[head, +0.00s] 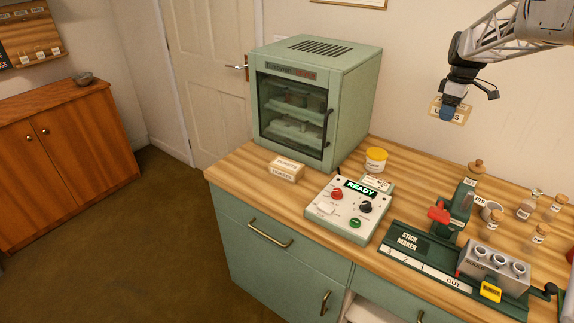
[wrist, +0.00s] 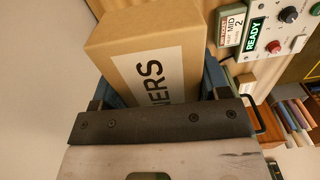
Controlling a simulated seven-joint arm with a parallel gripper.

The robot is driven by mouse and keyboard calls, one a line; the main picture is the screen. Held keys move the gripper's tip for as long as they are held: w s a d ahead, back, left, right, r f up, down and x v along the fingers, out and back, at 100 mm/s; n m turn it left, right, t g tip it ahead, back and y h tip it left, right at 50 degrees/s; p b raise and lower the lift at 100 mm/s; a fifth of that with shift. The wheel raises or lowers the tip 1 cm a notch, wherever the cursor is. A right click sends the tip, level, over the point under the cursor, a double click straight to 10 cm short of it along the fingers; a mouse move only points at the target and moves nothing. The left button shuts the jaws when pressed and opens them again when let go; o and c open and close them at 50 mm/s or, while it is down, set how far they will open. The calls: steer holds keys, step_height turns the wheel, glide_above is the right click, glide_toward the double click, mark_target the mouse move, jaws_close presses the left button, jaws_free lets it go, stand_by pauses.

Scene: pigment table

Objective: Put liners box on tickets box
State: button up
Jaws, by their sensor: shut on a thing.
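The liners box (head: 463,112) is a small cardboard box with a white label, held in the air above the back right of the bench. In the wrist view the liners box (wrist: 127,43) fills the upper middle, its label partly readable as "NERS". My gripper (head: 448,112) is shut on it, and blue fingers show on both sides of it in the wrist view (wrist: 160,88). The tickets box (head: 286,170) is a small tan box with white labels. It rests on the bench's left part, in front of the green cabinet, well left of my gripper and lower.
The green glass-fronted cabinet (head: 315,95) stands behind the tickets box. A control panel (head: 345,212) reading READY and a yellow-labelled tub (head: 376,160) are right of it. The stick maker (head: 455,262) and several corked jars occupy the right. Bare wood (head: 240,172) shows left of the tickets box.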

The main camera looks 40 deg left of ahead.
steer(key=r, duration=0.2)
steer(key=a+r, duration=0.1)
steer(key=shift+s, duration=0.3)
steer(key=s+a+n, duration=0.1)
steer(key=s+a, duration=1.4)
steer(key=s, duration=0.3)
steer(key=s+a, duration=1.4)
steer(key=s, duration=0.5)
step_height(320, 180, down, 18)
steer(key=shift+w+a+f, duration=0.15)
steer(key=shift+w+f, duration=0.05)
steer(key=shift+w, duration=0.15)
glide_above(287, 164)
steer(key=shift+f, duration=0.75)
steer(key=shift+f, duration=0.1)
